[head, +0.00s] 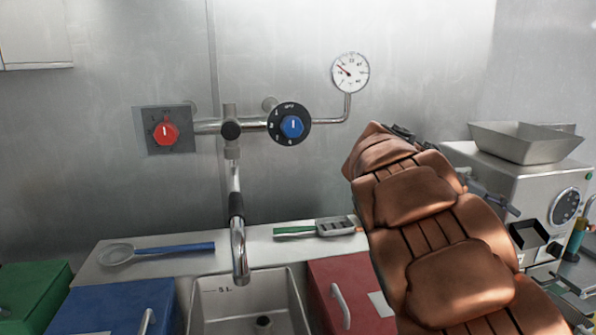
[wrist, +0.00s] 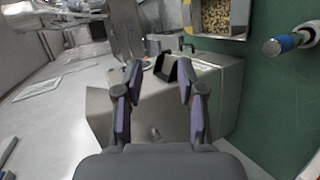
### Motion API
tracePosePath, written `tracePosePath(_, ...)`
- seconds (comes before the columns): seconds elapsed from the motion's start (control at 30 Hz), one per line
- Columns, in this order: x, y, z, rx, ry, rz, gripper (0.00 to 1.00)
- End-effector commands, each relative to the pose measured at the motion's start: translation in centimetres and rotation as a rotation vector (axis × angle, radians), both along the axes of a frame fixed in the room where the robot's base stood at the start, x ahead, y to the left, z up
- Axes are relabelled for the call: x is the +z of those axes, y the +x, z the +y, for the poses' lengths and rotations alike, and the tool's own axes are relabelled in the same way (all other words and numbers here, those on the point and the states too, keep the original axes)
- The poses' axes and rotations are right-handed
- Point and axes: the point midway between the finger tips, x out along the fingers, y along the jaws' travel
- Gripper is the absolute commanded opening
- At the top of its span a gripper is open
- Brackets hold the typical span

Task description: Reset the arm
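My arm, with a padded brown cover, rises through the right side of the head view. Past it, part of my gripper shows as a grey-purple finger beside the grinder (head: 541,180); the rest is hidden behind the arm. In the wrist view my gripper (wrist: 158,75) is open, with its two purple-padded fingers apart and nothing between them. The metal body of the grinder (wrist: 215,85) lies beyond the fingers. Its black chute (wrist: 172,66) shows near the right fingertip, and a hopper with beans (wrist: 222,18) is at the top.
A sink (head: 245,300) with a tap (head: 238,240) sits below red and blue valve knobs. Red (head: 345,290), blue (head: 115,307) and green (head: 30,290) boxes flank the sink. A blue-banded tool (wrist: 285,43) shows at upper right.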

Motion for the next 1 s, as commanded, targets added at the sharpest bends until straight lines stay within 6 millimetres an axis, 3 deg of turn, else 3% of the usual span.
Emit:
tracePosePath(0.1, -1.1, -3.7, 0.1, -0.022, 0.102, 0.008, 0.39)
tracePosePath(0.27, -3.6, -8.3, 1.1, -0.043, 0.25, 0.016, 0.39)
tracePosePath(0.47, -7.1, -13.8, 3.8, -0.056, 0.444, 0.023, 0.39)
tracePosePath(0.67, -10.4, -19.3, 7.8, -0.06, 0.639, 0.033, 0.39)
tracePosePath(1.0, -15.0, -28.0, 16.3, -0.052, 0.952, 0.066, 0.39)
